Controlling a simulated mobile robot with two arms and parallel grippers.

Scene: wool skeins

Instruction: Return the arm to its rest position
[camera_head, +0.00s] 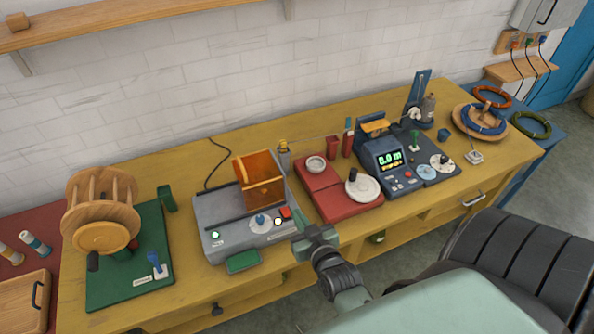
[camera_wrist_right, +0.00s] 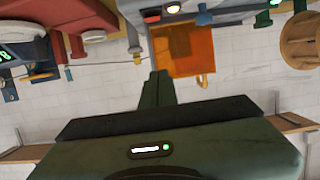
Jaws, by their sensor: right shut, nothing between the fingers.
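My right gripper (camera_head: 306,236) is at the front edge of the yellow bench, by the right front corner of the grey machine (camera_head: 212,214). In the right wrist view its fingers (camera_wrist_right: 156,80) are together with nothing between them. An orange see-through cover (camera_head: 259,182) stands on the grey machine, behind and left of the gripper; it also shows in the right wrist view (camera_wrist_right: 184,50). My left gripper does not show in either view.
The red unit (camera_head: 345,204) and the blue meter (camera_head: 385,158) stand right of the gripper. A wooden reel (camera_head: 98,200) on a green base is at left. Wool skeins (camera_head: 530,124) lie at the far right. Open floor lies in front of the bench at right.

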